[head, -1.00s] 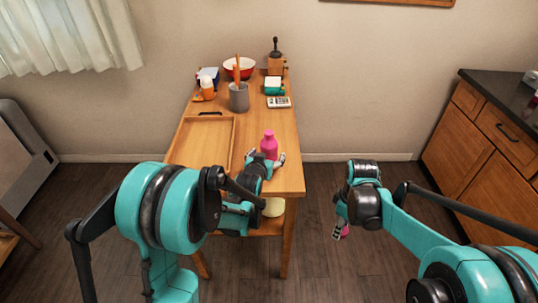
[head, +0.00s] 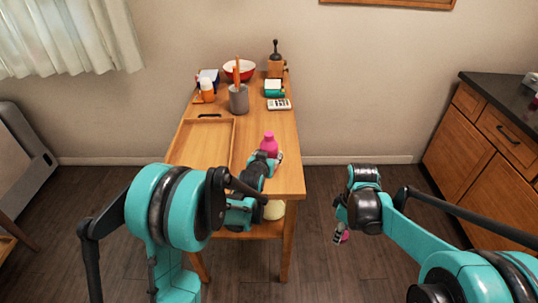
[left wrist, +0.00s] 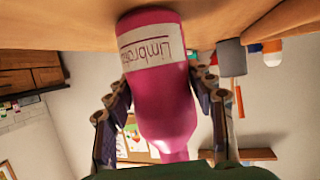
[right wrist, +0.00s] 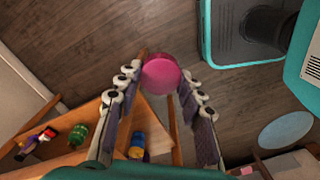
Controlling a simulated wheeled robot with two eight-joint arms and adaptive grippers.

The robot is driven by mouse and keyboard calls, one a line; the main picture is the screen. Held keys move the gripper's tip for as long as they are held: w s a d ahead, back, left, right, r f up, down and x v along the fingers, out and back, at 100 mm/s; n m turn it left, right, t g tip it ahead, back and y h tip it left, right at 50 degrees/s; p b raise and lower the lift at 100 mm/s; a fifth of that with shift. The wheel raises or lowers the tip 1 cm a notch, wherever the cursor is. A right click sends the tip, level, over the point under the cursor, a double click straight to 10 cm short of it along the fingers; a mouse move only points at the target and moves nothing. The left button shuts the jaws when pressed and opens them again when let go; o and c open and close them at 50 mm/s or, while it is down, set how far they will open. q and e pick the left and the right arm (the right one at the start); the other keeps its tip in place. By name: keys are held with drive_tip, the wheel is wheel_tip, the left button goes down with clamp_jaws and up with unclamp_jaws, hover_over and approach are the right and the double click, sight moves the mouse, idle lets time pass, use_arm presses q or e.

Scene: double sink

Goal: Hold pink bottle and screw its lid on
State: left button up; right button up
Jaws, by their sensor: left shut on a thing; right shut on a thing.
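The pink bottle (head: 269,145) stands upright near the right edge of the wooden table. In the left wrist view it appears upside down, with its white label (left wrist: 150,45). My left gripper (head: 270,157) is shut on the bottle's body, with one finger on each side. My right gripper (head: 340,234) is off the table to the right, in the air over the floor. It is shut on the round pink lid (right wrist: 161,72), which shows between its fingertips. In the head view the lid (head: 345,236) is partly hidden by the gripper.
A wooden tray (head: 234,150) lies left of the bottle. A grey utensil holder (head: 238,100), a calculator (head: 279,104), a red bowl (head: 239,70) and a grinder (head: 276,62) stand farther back. Open floor lies between the table and the right cabinet (head: 490,150).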

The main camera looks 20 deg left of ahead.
sight(267, 146)
use_arm(q)
drive_tip(key=shift+r, duration=0.15)
